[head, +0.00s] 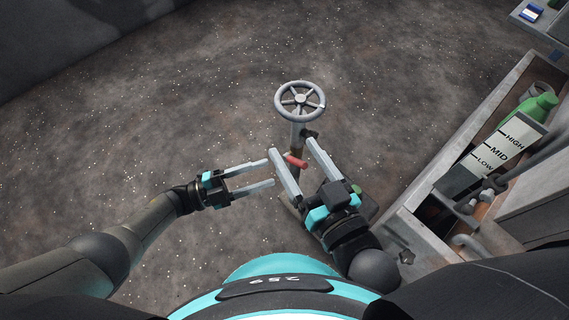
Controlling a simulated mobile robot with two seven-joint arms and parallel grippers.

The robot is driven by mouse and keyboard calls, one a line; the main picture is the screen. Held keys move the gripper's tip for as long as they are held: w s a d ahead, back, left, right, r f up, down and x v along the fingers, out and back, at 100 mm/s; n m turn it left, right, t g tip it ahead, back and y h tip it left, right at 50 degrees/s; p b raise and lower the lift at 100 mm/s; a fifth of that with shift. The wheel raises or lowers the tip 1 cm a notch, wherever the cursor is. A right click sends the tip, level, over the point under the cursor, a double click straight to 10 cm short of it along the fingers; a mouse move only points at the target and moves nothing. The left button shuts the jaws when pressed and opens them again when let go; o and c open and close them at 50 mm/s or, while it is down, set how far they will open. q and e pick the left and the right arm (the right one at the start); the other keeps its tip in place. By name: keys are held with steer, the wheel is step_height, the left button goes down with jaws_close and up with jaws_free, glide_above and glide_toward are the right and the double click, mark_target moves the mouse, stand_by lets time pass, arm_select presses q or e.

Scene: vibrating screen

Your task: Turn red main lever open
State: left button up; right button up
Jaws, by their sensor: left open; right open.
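The red main lever (296,161) is a short red handle on a grey pipe below the grey handwheel (300,99). My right gripper (291,146) is open, with its two long fingers pointing up the picture. The red lever shows between these fingers, near the left one; I cannot tell if they touch. My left gripper (272,173) is open and empty, to the left of the lever, its fingers pointing right. Its tips are close to the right gripper's left finger. The lower part of the pipe is partly hidden by my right gripper.
A grey cabinet or trough (428,185) runs along the right, holding a green bottle (536,108) and a level gauge (497,148) marked HIGH, MID and LOW. A ledge stands at the top right. The dark speckled floor is clear on the left.

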arm_select(q)
steer(key=v, duration=0.6)
steer(key=shift+c, duration=0.3)
